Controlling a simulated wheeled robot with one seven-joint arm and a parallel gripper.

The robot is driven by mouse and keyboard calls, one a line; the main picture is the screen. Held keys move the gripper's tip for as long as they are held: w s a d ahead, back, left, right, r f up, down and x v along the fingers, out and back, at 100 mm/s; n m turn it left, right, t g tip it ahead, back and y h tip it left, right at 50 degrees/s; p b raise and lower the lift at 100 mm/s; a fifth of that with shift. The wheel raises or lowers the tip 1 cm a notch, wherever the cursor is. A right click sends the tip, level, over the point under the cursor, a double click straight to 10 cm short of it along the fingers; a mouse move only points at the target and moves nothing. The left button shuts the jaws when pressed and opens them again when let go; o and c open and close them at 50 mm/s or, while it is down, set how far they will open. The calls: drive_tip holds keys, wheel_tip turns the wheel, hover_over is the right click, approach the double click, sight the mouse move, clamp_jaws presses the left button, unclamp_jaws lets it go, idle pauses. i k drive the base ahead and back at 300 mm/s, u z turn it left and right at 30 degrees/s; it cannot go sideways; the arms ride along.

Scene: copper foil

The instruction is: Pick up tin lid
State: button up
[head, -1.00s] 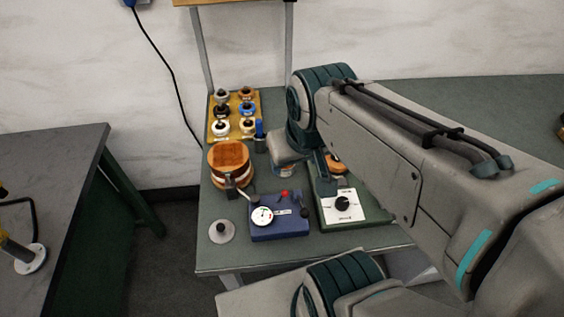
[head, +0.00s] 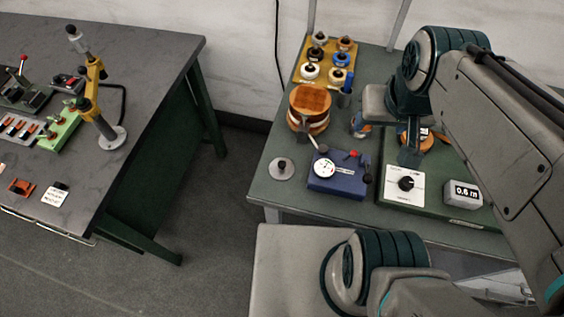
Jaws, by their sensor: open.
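A flat, round grey disc with a dark knob, which looks like the tin lid (head: 281,168), lies near the front left corner of the green-grey table (head: 262,192). It is left of the blue meter box. My gripper (head: 388,143) is above the same table, to the right of the lid and well apart from it, near the green board. It is open, and nothing shows held in it. My wrist partly hides its jaws.
A green board (head: 440,207) carries a white dial panel (head: 404,185). A yellow rack (head: 303,75) holds several spools. Another bench (head: 160,70) stands left across a floor gap.

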sight(281, 168)
drive_tip(key=k, duration=1)
drive_tip(key=u, duration=1.65)
drive_tip(key=i, duration=1.15)
drive_tip(key=z, duration=1.5)
